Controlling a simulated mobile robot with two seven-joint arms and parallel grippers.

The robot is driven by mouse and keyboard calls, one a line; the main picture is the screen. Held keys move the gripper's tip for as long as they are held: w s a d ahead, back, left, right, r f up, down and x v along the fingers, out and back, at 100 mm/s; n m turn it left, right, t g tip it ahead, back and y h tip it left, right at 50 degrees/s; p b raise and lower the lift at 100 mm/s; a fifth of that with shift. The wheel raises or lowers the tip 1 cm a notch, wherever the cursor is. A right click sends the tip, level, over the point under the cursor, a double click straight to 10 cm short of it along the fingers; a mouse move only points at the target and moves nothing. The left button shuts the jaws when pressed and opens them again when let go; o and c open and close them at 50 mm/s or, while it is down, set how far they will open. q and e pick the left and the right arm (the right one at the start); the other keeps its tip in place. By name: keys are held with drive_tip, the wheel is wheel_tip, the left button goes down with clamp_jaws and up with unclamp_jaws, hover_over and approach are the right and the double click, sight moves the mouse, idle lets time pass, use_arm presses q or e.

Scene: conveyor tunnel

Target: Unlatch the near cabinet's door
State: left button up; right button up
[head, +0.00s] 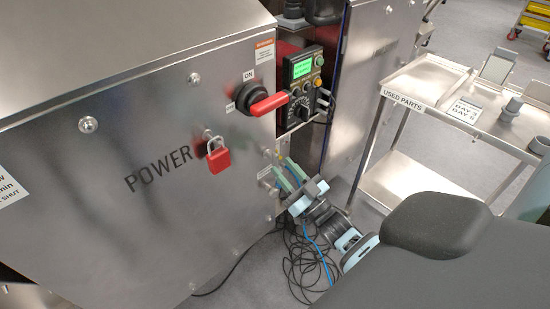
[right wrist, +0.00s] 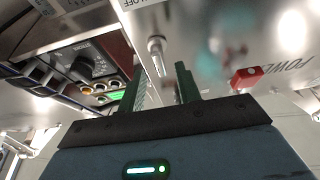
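The near cabinet's steel door (head: 130,130) is marked POWER and looks closed. A small metal latch (right wrist: 157,52) sticks out from the cabinet near the door's edge in the right wrist view. In the head view, small metal fittings (head: 266,172) show at the door's right edge, beside my gripper. My right gripper (head: 285,176) is at that lower right edge. In the right wrist view its two green fingers (right wrist: 162,82) are apart, with the latch showing in the gap just beyond their tips. I cannot tell whether they touch it. My left gripper is not in view.
A red-handled rotary switch (head: 265,104) and a red padlock (head: 218,159) stick out from the door. A meter (head: 301,78) with a green screen sits right of it. Cables (head: 305,262) lie on the floor below. A used-parts cart (head: 425,85) stands at right.

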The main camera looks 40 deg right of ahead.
sight(278, 162)
drive_tip(key=shift+x, duration=2.2)
drive_tip(key=c, duration=0.7)
